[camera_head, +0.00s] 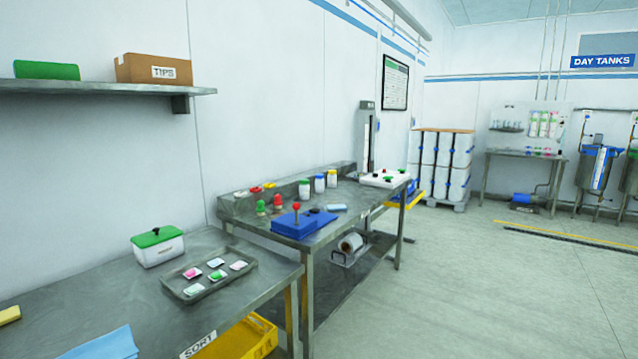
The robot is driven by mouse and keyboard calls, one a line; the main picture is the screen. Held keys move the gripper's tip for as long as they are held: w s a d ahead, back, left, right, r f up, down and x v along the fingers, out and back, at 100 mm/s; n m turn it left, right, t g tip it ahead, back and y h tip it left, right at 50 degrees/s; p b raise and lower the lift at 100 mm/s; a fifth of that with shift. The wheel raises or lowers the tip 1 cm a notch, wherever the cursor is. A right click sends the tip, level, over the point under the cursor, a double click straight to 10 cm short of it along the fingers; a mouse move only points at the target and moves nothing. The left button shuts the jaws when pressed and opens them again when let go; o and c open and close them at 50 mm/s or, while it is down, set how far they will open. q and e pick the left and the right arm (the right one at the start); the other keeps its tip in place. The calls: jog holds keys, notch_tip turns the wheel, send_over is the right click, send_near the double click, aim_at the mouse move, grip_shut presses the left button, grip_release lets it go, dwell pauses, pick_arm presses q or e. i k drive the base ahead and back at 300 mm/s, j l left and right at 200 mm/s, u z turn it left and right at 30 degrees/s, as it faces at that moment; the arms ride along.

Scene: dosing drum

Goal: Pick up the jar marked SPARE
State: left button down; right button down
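Several small white jars stand upright near the back of the far steel bench. One jar (304,189) has a green lid. Two jars (319,184) and (332,180) to its right have blue lids. Their labels are too small to read, so I cannot tell which is marked SPARE. Neither of my grippers is in view.
The far bench (350,208) also bears a blue device (303,222) with a red knob in front of the jars. A nearer bench (110,300) holds a green-lidded box (157,246) and a tray (245,278). Open floor (480,300) lies to the right.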

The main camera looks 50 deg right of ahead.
aim_at(332, 178)
jog(key=z, duration=1.8)
jog(key=i+l+z, duration=0.6)
jog(key=i, duration=0.35)
jog(key=i+l+z, duration=0.3)
jog(key=i, duration=0.2)
jog(key=i+j+z, duration=0.1)
jog(key=i+z, duration=0.2)
jog(key=i, duration=0.2)
jog(key=i+l+u, duration=0.1)
jog(key=i+u, duration=0.2)
jog(key=i, duration=0.25)
jog(key=i+l+u, duration=0.3)
jog(key=i, duration=0.25)
jog(key=i+l+u, duration=0.3)
jog(key=i, duration=0.2)
